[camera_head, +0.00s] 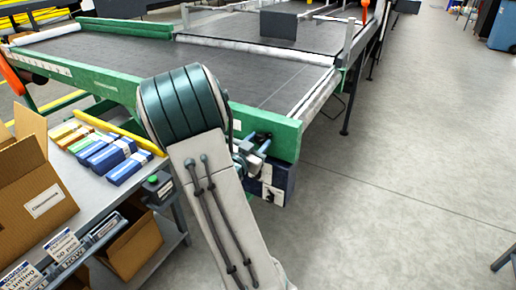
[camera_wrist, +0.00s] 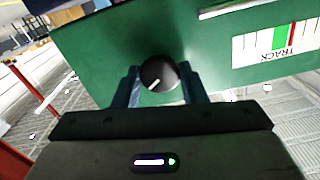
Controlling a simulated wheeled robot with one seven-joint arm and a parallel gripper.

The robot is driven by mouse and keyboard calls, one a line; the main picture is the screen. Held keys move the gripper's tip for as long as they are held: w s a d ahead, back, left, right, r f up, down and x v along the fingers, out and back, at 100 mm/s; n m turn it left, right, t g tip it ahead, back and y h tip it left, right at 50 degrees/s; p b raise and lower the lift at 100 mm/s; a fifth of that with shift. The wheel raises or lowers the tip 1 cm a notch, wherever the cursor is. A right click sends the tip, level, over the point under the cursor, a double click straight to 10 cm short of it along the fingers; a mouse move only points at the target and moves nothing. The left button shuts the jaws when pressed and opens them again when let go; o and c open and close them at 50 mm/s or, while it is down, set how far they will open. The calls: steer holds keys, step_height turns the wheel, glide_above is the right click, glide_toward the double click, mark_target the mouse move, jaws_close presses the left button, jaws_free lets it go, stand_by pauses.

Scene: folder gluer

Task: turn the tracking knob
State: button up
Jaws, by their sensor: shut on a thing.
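The tracking knob (camera_wrist: 158,74) is a round black knob with a white pointer line, on the green panel (camera_wrist: 110,45) of the machine in the wrist view. The pointer slants toward the lower left. My gripper (camera_wrist: 160,88) has one blue finger on each side of the knob and is shut on it. A scale marked "TRACK" (camera_wrist: 272,48), white with a green band and a red line, is right of the knob. In the head view my gripper (camera_head: 254,150) is at the green end frame (camera_head: 288,138), and my arm hides the knob.
The grey conveyor bed (camera_head: 215,70) extends behind the green frame. On the left, a grey table (camera_head: 95,190) holds blue and yellow cartons (camera_head: 108,155) and an open cardboard box (camera_head: 40,195).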

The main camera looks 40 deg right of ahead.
stand_by(0.3)
steer(key=o, duration=1)
steer(key=p+v, duration=0.1)
steer(key=v, duration=1.2)
steer(key=shift+s+a, duration=0.15)
steer(key=shift+a, duration=0.25)
